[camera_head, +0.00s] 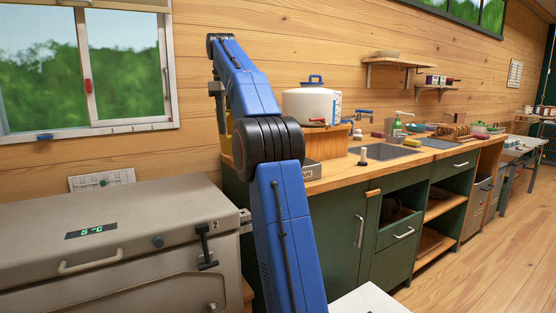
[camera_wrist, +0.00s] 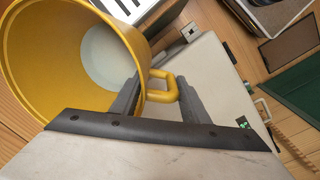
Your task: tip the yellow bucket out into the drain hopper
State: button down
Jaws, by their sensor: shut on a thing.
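The yellow bucket (camera_wrist: 28,50) fills the upper left of the wrist view, its mouth towards the camera. A pale round patch shows inside it; I cannot tell whether that is its bottom or contents. My gripper (camera_wrist: 158,98) is shut on the bucket's yellow handle (camera_wrist: 165,80), beside its wall. In the head view, a yellow sliver (camera_head: 229,128), likely the bucket, shows behind my blue arm, which hides most of it and the gripper.
A grey chest cooler (camera_head: 110,215) with a lit display stands at left below the window. A green counter (camera_head: 330,235) with a sink (camera_head: 385,155), a white pot (camera_head: 310,105) and several small items runs right. Wooden floor (camera_head: 480,270) is clear at right.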

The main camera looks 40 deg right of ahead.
jog(key=shift+w+r, duration=0.1)
dwell(0.3)
jog(key=shift+s+d+r+t+y, duration=0.1)
jog(key=shift+s+d+t+y, duration=0.25)
jog(key=shift+s+t, duration=0.45)
jog(key=s+t+y, duration=0.1)
jog(key=s+d+r+t+p, duration=0.1)
jog(key=t, duration=0.1)
jog(key=s+d+t+y, duration=0.1)
jog(key=t, duration=0.1)
jog(key=shift+s+r+y, duration=0.2)
jog(key=shift+r+y, duration=0.1)
jog(key=shift+y, duration=0.05)
jog(key=shift+s+d+f+p, duration=0.15)
jog(key=shift+s+f+p, duration=0.1)
jog(key=shift+p, duration=0.45)
jog(key=shift+s+d+f+t+y+p, duration=0.15)
jog(key=shift+s+f+t+y+p, duration=0.15)
jog(key=shift+f+t+p, duration=0.45)
jog(key=shift+s+d+f+t+y+p, duration=0.2)
jog(key=shift+f+t+y+p, duration=0.2)
jog(key=shift+f+t+p, duration=0.3)
